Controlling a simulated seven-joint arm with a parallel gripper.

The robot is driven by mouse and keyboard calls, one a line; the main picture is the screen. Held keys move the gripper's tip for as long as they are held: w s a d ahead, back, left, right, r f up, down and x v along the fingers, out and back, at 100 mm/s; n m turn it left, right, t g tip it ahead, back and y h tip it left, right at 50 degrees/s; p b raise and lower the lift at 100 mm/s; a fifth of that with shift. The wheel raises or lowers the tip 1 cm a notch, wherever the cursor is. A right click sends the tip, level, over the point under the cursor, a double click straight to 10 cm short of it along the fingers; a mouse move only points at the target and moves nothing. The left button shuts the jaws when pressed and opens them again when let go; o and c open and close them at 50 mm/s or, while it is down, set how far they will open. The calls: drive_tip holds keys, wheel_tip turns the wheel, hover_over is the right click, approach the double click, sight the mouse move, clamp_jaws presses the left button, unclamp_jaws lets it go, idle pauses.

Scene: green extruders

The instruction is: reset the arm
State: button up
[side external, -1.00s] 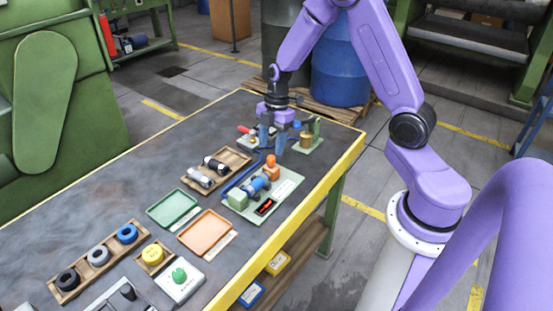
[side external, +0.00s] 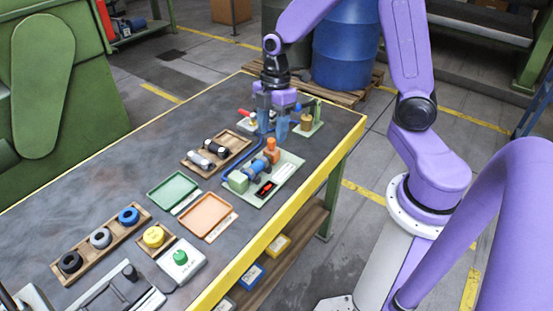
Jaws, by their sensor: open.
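My gripper (side external: 273,124) is at the far end of the workbench, pointing down with its bluish fingers apart and nothing seen between them. It is above and behind the pale green fixture plate (side external: 284,177), which bears a blue cylinder, an orange part and a green block. My gripper partly hides a small station with a brass-coloured cylinder (side external: 307,122) and a red-handled item (side external: 245,113) behind it. I cannot tell how high the fingertips are above the bench.
The dark bench top (side external: 100,195) also holds a wooden tray with cylinders (side external: 232,143), a green tray (side external: 173,190), an orange tray (side external: 206,215), a wooden tray of rings (side external: 80,264), a yellow ring (side external: 153,236) and a green button box (side external: 180,258). The bench's left side is clear.

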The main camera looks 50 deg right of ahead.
drive_tip(key=s+a+r+m, duration=0.1)
drive_tip(key=s+r+m, duration=0.1)
drive_tip(key=s, duration=0.8)
drive_tip(key=s+a+r+m+h, duration=0.1)
drive_tip(key=s+r, duration=0.3)
drive_tip(key=s, duration=0.7)
drive_tip(key=shift+s+a+r+m+t, duration=0.3)
drive_tip(key=shift+a+m, duration=0.3)
drive_tip(key=shift+a, duration=0.15)
